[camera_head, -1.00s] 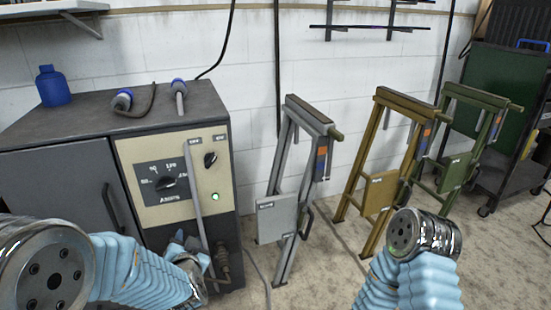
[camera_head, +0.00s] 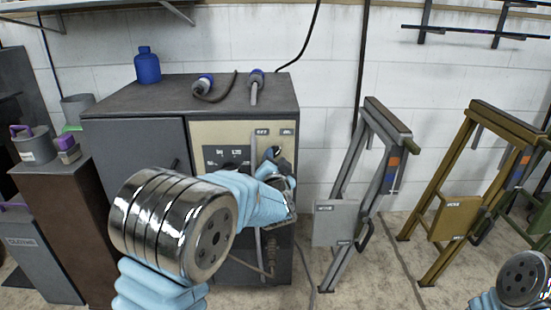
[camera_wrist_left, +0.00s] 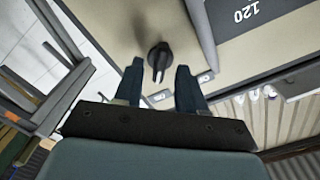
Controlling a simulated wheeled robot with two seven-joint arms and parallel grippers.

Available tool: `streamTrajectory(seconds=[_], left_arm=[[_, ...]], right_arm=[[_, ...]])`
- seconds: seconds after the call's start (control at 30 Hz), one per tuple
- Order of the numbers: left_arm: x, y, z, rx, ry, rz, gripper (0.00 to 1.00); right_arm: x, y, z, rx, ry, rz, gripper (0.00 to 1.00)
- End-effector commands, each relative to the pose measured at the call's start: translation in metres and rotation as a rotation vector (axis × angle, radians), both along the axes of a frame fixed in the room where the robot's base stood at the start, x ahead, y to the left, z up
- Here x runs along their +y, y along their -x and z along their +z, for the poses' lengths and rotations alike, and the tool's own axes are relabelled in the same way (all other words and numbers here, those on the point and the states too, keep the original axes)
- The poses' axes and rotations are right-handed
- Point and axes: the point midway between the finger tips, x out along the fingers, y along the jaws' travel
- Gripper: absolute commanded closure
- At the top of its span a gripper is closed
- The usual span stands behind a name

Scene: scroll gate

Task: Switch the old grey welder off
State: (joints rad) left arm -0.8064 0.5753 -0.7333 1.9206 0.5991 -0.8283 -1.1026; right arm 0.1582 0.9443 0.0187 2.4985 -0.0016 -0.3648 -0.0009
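The grey welder (camera_head: 140,145) is a cabinet with a beige control panel (camera_head: 202,130) on the right of its front, in the head view. In the left wrist view its black switch knob (camera_wrist_left: 158,58) is on the beige panel between my fingertips, with a gap on each side. My left gripper (camera_wrist_left: 160,68) is open there; in the head view the gripper (camera_head: 276,160) is at the panel's right side and covers the knob. The black amps dial plate (camera_head: 213,153) is partly hidden by my arm. The green lamp is hidden. My right gripper is out of view.
A grey upright bar (camera_head: 255,150) runs down the panel, close to the left gripper; it also shows in the wrist view (camera_wrist_left: 201,30). A blue bottle (camera_head: 147,66) and two plugs stand or lie on top. Grey (camera_head: 335,222) and yellow (camera_head: 455,217) gate frames stand right.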

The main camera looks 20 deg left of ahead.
Motion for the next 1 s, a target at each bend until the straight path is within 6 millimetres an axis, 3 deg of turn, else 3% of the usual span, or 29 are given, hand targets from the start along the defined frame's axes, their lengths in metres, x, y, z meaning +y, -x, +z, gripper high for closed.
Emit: streamTrajectory(seconds=[0.17,0.43,0.47,0.7,1.0], left_arm=[[0.004,-0.014,0.000,0.000,0.001,0.001,0.60],[0.004,-0.016,0.000,0.000,0.002,-0.001,0.60],[0.004,-0.016,0.000,0.000,0.002,-0.001,0.62],[0.004,-0.015,0.000,0.000,0.001,-0.001,0.98],[0.004,-0.015,-0.001,-0.002,0.011,-0.001,1.00]], right_arm=[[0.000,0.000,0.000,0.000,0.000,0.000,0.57],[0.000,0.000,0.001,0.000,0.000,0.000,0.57],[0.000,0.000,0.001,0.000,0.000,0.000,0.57],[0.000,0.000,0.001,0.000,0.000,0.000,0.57],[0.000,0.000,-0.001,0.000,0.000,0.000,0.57]])
